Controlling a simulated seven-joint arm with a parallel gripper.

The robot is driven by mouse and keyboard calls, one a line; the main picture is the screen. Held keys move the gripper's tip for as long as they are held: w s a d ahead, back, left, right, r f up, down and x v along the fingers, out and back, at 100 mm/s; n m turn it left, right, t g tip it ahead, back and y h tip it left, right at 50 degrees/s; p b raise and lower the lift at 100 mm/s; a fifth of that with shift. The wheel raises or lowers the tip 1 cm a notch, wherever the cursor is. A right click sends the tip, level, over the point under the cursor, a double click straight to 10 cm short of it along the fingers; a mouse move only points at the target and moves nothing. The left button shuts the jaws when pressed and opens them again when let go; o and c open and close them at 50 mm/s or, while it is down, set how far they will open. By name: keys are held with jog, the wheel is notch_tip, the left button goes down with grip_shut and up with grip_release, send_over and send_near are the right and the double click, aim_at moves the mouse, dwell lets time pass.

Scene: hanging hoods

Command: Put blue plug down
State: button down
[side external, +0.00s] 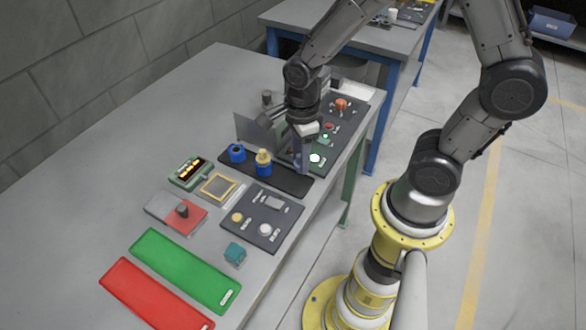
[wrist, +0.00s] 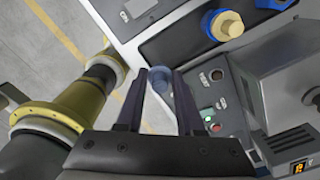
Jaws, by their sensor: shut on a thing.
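My gripper (wrist: 157,82) points down, its dark fingers shut on a small blue-grey round piece, which appears to be the blue plug (wrist: 159,76). In the side external view my gripper (side external: 303,165) hangs beside the right end of a dark tray, near a dark control panel (side external: 325,148); the held plug is hard to make out there. The tray (side external: 292,185) bears a blue ring-like holder (side external: 237,153) with a dark centre, and a second blue holder with a yellow plug (side external: 263,157) upright in it. I cannot tell whether the held plug touches anything below.
The control panel has red and green lit buttons and an orange knob (side external: 341,103). A grey upright plate (side external: 248,130) stands behind the tray. Another dark panel (side external: 262,217), a teal block (side external: 235,254), and green (side external: 185,270) and red (side external: 150,298) mats lie in front. The left tabletop is clear.

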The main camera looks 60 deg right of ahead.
jog(key=shift+w+f, duration=0.75)
jog(key=shift+f, duration=0.25)
jog(key=shift+w+f, duration=0.15)
jog(key=shift+f, duration=1.45)
jog(key=shift+f, duration=0.15)
jog(key=c, duration=0.5)
grip_release()
jog(key=shift+c, duration=0.2)
